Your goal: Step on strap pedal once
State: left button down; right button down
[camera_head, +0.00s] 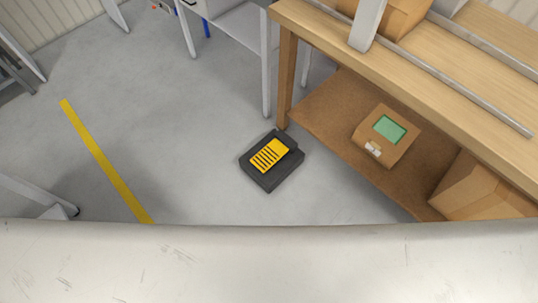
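The strap pedal (271,156) is a black floor pedal with a yellow, black-striped tread plate. It lies on the grey floor near the middle of the head view, close to the near leg of the wooden bench. Nothing touches it from above. Neither of my grippers shows in this view.
The wooden bench (430,75) fills the upper right, with a lower shelf (330,112) bearing a cardboard box (387,135) with a green label and another box (487,188). A white table (240,28) stands behind the pedal. A yellow floor line (105,162) runs at left. Floor left of the pedal is clear.

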aim_at(266, 158)
jog(key=i+j+z, duration=0.65)
jog(key=i+j, duration=0.15)
jog(key=j, duration=0.3)
jog(key=i+j+z, duration=0.25)
jog(key=j, duration=0.15)
jog(key=k, duration=0.05)
